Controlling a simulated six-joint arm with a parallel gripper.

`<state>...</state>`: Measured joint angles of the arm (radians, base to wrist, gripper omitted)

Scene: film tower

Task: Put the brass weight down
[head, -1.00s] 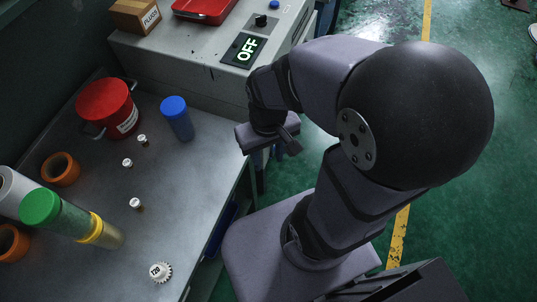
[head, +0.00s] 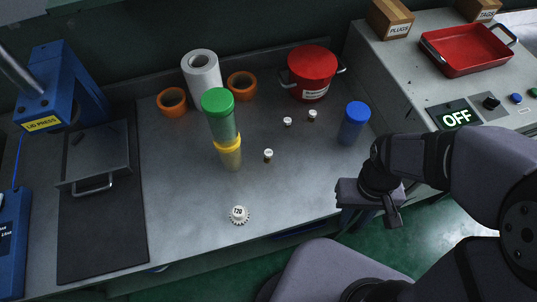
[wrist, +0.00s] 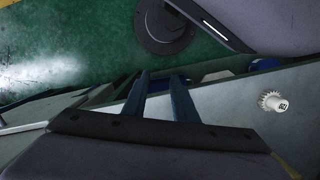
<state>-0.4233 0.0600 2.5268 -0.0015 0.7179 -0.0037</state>
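My gripper (head: 356,218) hangs past the right front edge of the bench. In the wrist view its two blue fingers (wrist: 160,92) stand apart with nothing between them. No brass weight can be made out for certain. Three small white-topped pieces stand on the bench: one by the yellow-ringed tube (head: 268,155), one further back (head: 287,121), and one by the red pot (head: 312,115). Their bodies are too small to tell the material. A white toothed piece marked T20 (head: 239,214) stands near the front edge; a white toothed piece also shows in the wrist view (wrist: 272,102).
A green-capped tube stack (head: 219,116), blue-capped jar (head: 353,124), red pot (head: 312,74), orange rings (head: 172,101) and white roll (head: 201,72) stand on the bench. A blue lid press (head: 60,80) is left. A grey unit reading OFF (head: 456,118) is right.

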